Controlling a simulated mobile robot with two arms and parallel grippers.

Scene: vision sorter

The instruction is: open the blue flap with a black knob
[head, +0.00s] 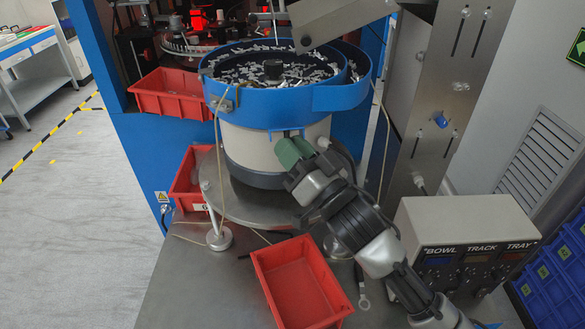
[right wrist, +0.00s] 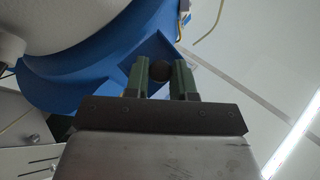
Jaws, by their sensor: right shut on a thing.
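The blue bowl (head: 290,97) sits on a cream and dark drum and holds many small light parts. My right gripper (head: 294,150) is at the front of the bowl, just below its blue rim, with green fingers. In the right wrist view, the fingers (right wrist: 160,75) stand on either side of the round black knob (right wrist: 161,70) and grip it. The blue flap (right wrist: 158,48) shows behind the knob, against the underside of the bowl. In the head view the gripper hides the knob and most of the flap. My left gripper is not in view.
Other red bins (head: 172,95) are at the left. A control box (head: 465,240) labelled BOWL, TRACK, TRAY stands at the right. A steel post (head: 432,100) rises behind it.

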